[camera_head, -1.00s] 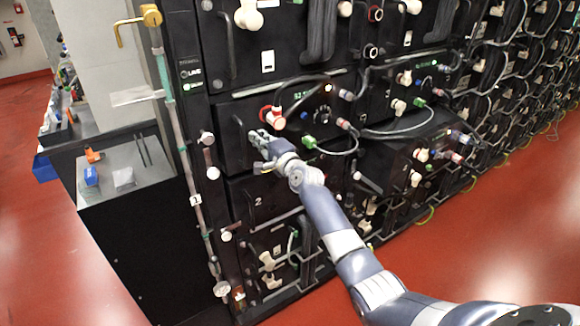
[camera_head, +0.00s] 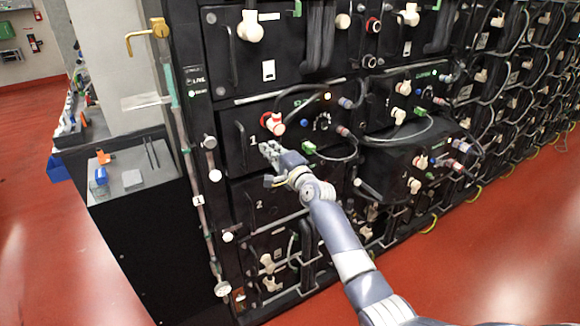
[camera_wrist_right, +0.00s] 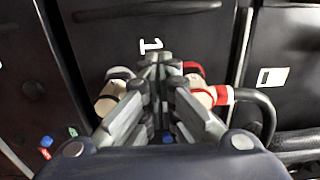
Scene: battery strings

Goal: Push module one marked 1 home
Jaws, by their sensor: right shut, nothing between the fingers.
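Module one (camera_head: 233,152) is a black box front in the rack, with a white "1", a handle at its left and cables at its right. In the right wrist view its black face (camera_wrist_right: 110,50) fills the middle, with the "1" turned on its side. My right gripper (camera_head: 266,147) is at the module's front, just right of and below the "1". Its fingers are shut and empty; in the right wrist view the fingertips (camera_wrist_right: 160,62) are just below the mark. I cannot tell whether they touch the face. My left gripper is not in view.
Module two (camera_head: 255,205) sits below. A red and white connector (camera_head: 272,122) and a green plug (camera_head: 309,147) with looped cables are close to my right gripper. A module on the right (camera_head: 395,172) juts out of the rack. A side cabinet (camera_head: 120,205) stands at left. Red floor is clear in front.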

